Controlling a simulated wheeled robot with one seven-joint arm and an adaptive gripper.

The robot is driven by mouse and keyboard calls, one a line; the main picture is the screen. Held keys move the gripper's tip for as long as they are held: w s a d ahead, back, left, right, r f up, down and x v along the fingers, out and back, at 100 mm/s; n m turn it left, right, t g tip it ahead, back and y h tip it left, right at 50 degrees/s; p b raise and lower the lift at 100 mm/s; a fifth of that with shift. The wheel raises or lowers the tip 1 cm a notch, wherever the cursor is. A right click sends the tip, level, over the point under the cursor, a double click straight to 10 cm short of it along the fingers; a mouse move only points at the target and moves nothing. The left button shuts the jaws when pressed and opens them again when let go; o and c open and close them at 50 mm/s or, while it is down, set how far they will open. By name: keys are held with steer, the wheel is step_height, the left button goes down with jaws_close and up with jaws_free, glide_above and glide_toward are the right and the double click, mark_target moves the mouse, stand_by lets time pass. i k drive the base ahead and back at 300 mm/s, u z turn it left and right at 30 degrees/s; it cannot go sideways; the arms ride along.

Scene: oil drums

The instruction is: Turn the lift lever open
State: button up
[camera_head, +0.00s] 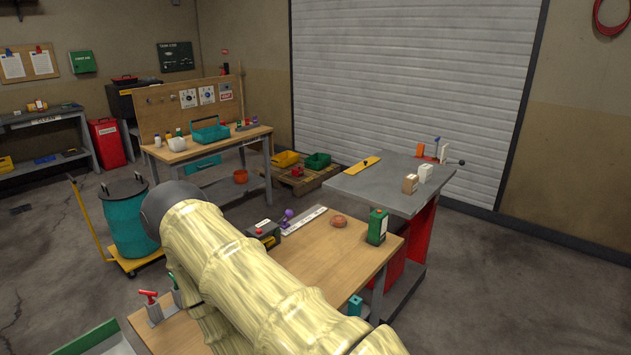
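Several levers or handles show, and I cannot tell which is the lift lever. A red-handled lever (148,296) stands on a grey block at the lower left, with a green-handled one (176,292) beside it, partly covered by my arm. A purple-knobbed lever (287,216) stands by a dark box with a yellow top (263,232) on the wooden table. A black ball knob (461,162) shows at the grey bench's right end. My pale, sleeved arm fills the lower middle. My gripper's fingers are not visible.
The wooden table (340,252) holds a green can (377,226) and a reddish-brown lump (339,221). The grey bench (385,184) stands behind it. A teal drum (131,222) sits on a yellow trolley (140,262) at left. Floor is clear at far right.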

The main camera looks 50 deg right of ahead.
mark_target(435, 156)
steer(key=z, duration=2.25)
steer(key=k, duration=0.45)
steer(key=z, duration=0.85)
steer(key=i, duration=1.55)
steer(key=z, duration=0.3)
steer(key=i, duration=1.7)
steer(key=u, duration=1.3)
steer(key=i, duration=0.85)
steer(key=u, duration=1)
